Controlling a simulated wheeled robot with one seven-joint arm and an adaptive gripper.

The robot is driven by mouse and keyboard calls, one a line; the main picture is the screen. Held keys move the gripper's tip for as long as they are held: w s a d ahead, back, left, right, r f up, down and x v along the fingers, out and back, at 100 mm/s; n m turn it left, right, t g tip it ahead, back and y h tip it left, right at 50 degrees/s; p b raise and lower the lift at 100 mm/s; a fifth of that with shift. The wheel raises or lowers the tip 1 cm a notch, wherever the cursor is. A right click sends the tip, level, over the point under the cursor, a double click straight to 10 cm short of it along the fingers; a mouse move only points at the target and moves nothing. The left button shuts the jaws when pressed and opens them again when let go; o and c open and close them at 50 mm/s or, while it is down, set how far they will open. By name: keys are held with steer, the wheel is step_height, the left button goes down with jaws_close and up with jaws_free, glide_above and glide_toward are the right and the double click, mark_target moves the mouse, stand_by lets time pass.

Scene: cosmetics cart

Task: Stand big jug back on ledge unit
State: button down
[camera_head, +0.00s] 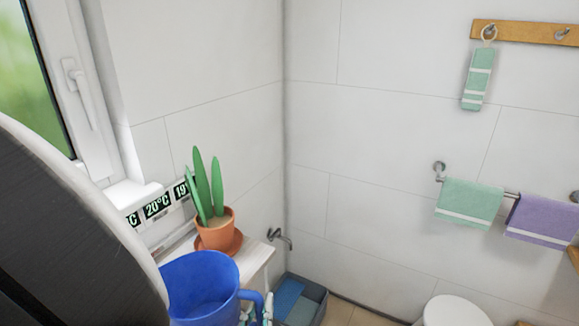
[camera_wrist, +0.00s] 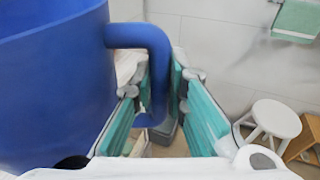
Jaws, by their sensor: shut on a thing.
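The big blue jug (camera_head: 200,287) is in the lower left of the head view, with its open top facing up. Its body (camera_wrist: 50,85) fills the left of the wrist view. My gripper (camera_wrist: 160,108) is shut on the jug's handle (camera_wrist: 152,60), which passes between the teal finger pads. The ledge unit (camera_head: 258,259) has a pale top and shows behind and right of the jug. The jug hides much of it, and the jug's base is out of view, so I cannot tell whether it touches the ledge.
A grey bin (camera_head: 300,300) stands right of the ledge. A white stool (camera_head: 455,311) is at lower right. Towels (camera_head: 470,207) hang on the wall.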

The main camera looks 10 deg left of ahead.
mark_target(214, 275)
steer(key=w+a, duration=0.3)
steer(key=w+a+f+p, duration=0.1)
steer(key=w+a, duration=0.6)
steer(key=a, duration=0.1)
steer(key=shift+w+a+f+p, duration=0.15)
steer(key=shift+w+f+p, duration=0.1)
steer(key=shift+p, duration=0.1)
steer(key=shift+w+a, duration=0.1)
steer(key=shift+w, duration=0.05)
steer(key=shift+f, duration=0.3)
steer(key=shift+f+p, duration=0.3)
steer(key=shift+f, duration=1.1)
steer(key=shift+f, duration=0.2)
steer(key=c, duration=1.8)
jaws_free()
steer(key=shift+o, duration=1)
